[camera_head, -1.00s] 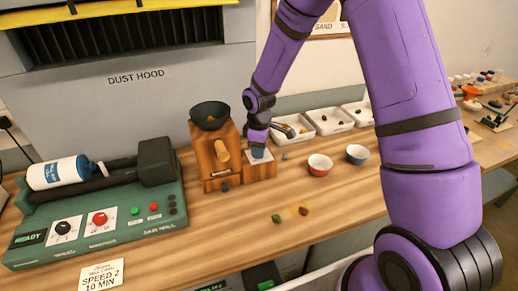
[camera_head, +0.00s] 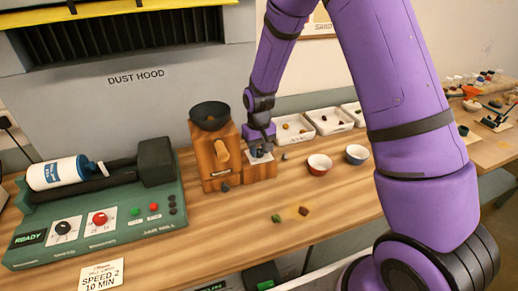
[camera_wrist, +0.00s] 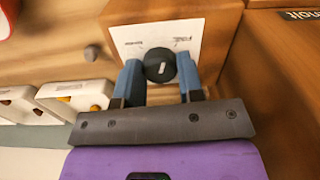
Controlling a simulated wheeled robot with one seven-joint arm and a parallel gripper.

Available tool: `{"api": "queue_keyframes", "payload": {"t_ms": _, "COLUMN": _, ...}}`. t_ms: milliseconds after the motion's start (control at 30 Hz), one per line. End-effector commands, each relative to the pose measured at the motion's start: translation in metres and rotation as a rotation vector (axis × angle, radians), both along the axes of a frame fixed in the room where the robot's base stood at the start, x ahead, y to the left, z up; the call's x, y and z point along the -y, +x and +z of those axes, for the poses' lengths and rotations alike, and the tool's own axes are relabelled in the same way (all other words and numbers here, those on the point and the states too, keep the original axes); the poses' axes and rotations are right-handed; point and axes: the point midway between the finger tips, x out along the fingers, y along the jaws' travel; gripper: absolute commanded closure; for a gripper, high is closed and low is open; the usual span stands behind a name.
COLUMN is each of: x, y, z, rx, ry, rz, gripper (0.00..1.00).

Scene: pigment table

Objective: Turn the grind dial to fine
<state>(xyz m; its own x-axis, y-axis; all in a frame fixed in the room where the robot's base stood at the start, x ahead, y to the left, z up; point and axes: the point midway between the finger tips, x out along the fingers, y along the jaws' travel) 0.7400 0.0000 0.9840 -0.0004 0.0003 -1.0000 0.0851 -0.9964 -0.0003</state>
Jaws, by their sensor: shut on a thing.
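The grind dial (camera_wrist: 161,65) is a round black knob with a short white mark on top. It sits on a white label plate (camera_wrist: 196,38) with the word FINE at upper right and small, hard-to-read lettering at upper left. My gripper (camera_wrist: 159,69) has its blue fingers shut on the dial, one on each side. In the head view my gripper (camera_head: 260,150) points down at the wooden block right of the grinder (camera_head: 205,158), a wooden body with a black bowl. The dial is mostly hidden there by the fingers.
White trays (camera_head: 330,121) stand behind to the right. A green jar mill (camera_head: 110,215) is at left. The front middle table is mostly clear, with small lumps (camera_head: 303,211).

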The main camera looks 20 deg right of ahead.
Motion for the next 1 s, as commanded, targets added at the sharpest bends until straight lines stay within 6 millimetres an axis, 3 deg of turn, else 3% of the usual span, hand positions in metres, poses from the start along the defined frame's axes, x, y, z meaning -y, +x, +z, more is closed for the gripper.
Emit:
{"api": "queue_keyframes", "payload": {"t_ms": 500, "x": -0.0002, "y": 0.0005, "z": 0.0003, "rx": 0.002, "ry": 0.0, "rz": -0.387, "gripper": 0.89}}
{"api": "queue_keyframes", "payload": {"t_ms": 1000, "x": 0.0001, "y": 0.0005, "z": 0.0003, "rx": 0.001, "ry": 0.0, "rz": -0.494, "gripper": 0.89}}
